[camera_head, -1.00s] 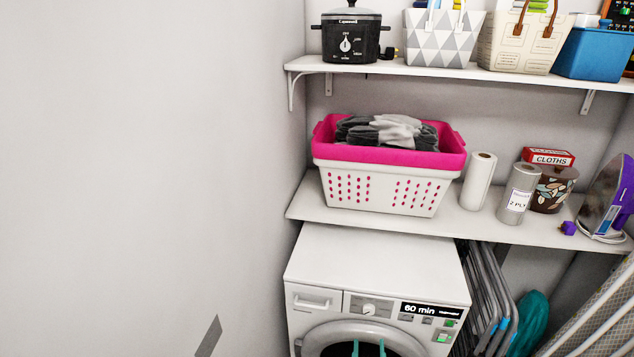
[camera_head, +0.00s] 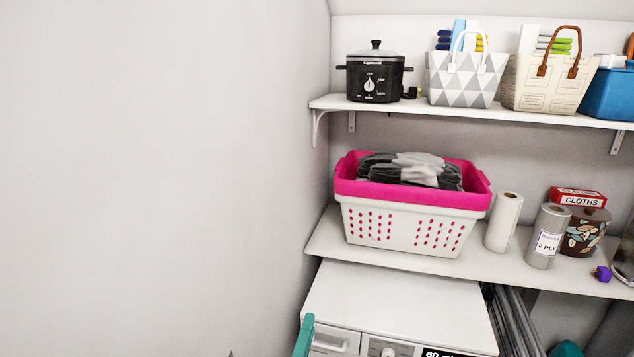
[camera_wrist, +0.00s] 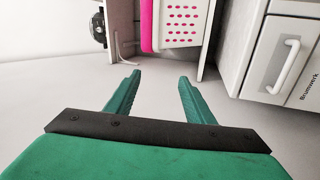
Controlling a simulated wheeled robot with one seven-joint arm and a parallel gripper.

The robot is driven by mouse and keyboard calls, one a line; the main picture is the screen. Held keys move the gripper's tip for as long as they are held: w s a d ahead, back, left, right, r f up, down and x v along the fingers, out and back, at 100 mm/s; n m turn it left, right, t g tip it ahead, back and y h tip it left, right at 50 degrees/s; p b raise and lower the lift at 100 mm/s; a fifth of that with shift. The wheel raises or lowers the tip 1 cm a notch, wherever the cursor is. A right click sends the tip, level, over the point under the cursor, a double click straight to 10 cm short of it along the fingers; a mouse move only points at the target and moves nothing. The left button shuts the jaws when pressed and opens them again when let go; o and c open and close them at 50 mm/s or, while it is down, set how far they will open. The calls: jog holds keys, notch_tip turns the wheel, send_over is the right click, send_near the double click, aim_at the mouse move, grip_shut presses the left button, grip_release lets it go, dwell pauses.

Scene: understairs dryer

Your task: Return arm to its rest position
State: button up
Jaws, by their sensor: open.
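My gripper (camera_wrist: 157,98) is in the wrist view, with its two green fingers apart and nothing between them. Beyond the fingers is plain pale surface. The dryer's drawer front with a white handle (camera_wrist: 283,66) is to the right of the fingers in that view. In the head view a green part of my arm or gripper (camera_head: 304,337) shows at the bottom, in front of the dryer's (camera_head: 400,300) left front edge.
A pink and white laundry basket (camera_head: 408,222) holding grey cloths stands on the lower shelf (camera_head: 465,263), with paper rolls (camera_head: 503,222) to its right. A slow cooker (camera_head: 374,75) and baskets (camera_head: 466,80) stand on the upper shelf. Blank wall (camera_head: 150,180) fills the left.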

jog(key=s+a+f+m+g+y, duration=0.1)
jog(key=s+a+f+m, duration=0.25)
jog(key=s, duration=0.45)
jog(key=s+a+f+m+g+y, duration=0.15)
jog(key=s+f+m, duration=0.25)
jog(key=s, duration=0.4)
jog(key=s+a+f+m+g, duration=0.1)
jog(key=s+a+f+m, duration=0.3)
jog(key=s, duration=0.4)
jog(key=s+d+y, duration=0.1)
jog(key=s+d, duration=0.2)
jog(key=s, duration=0.4)
jog(key=s+d+m+g+y, duration=0.1)
jog(key=s+d, duration=0.3)
jog(key=s, duration=0.2)
jog(key=s+d+f+m+y, duration=0.1)
jog(key=s+d, duration=0.3)
jog(key=s, duration=0.3)
jog(key=shift+s+d+g, duration=0.15)
jog(key=shift+s+g, duration=0.2)
